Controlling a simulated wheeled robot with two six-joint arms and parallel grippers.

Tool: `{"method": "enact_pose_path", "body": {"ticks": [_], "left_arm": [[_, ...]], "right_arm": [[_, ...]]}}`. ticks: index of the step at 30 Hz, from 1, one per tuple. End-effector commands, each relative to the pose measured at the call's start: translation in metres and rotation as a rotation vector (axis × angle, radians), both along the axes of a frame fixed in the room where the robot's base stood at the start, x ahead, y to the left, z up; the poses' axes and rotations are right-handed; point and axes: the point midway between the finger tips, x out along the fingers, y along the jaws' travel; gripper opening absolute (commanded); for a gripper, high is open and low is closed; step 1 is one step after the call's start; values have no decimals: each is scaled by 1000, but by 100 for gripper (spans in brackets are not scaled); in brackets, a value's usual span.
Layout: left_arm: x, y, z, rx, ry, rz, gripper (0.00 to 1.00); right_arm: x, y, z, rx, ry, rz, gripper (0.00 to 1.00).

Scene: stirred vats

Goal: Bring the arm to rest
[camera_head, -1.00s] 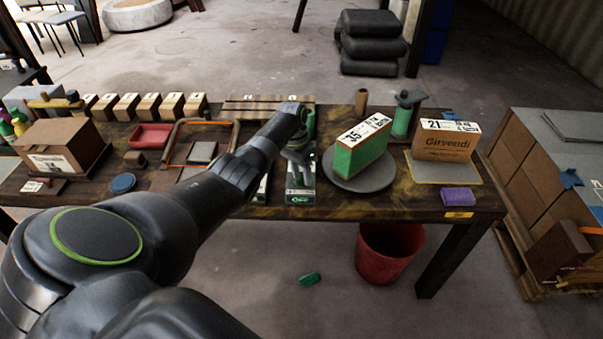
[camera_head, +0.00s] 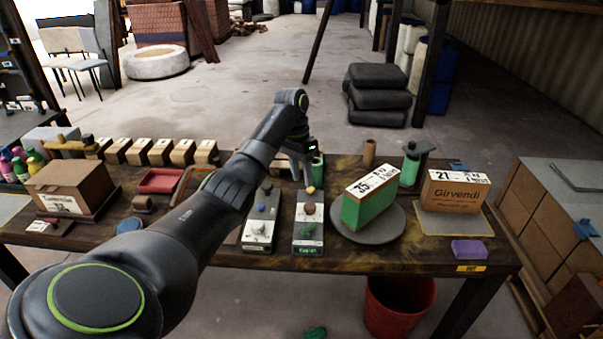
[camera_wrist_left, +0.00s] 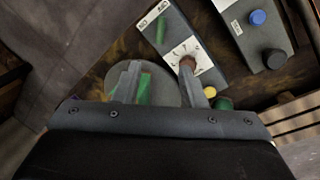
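My left gripper (camera_head: 304,178) hangs from the arm above the far end of a grey control box (camera_head: 308,232). It is open, its two fingers apart in the left wrist view (camera_wrist_left: 160,72) with nothing held between them. The box carries a brown knob (camera_head: 309,208) on a white dial and a yellow button (camera_head: 310,190). In the wrist view one finger partly overlaps the brown knob (camera_wrist_left: 187,63); I cannot tell whether they touch, though the head view shows the gripper above it. My right gripper is not in view.
A second control box (camera_head: 258,232) with blue and black knobs stands left. A green box (camera_head: 368,207) sits on a round grey plate (camera_head: 394,231) to the right. A carton (camera_head: 455,193) and purple block (camera_head: 469,249) lie farther right; a red bin (camera_head: 398,307) stands below.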

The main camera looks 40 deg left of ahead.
Motion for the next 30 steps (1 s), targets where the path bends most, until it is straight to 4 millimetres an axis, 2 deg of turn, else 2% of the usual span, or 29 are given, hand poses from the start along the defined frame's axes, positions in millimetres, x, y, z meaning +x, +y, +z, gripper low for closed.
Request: {"method": "enact_pose_path", "body": {"ticks": [5, 20, 23, 25, 30], "left_arm": [[0, 1, 7, 0, -1, 0, 38], [0, 1, 5, 2, 0, 0, 38], [-5, -1, -9, 17, 3, -4, 38], [-12, -4, -28, 42, 2, -8, 38], [-48, -20, -97, 124, -12, -18, 38]], "right_arm": [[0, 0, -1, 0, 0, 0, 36], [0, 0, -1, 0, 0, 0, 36], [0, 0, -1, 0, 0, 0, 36], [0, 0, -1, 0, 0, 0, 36], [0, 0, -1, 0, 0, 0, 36]]}}
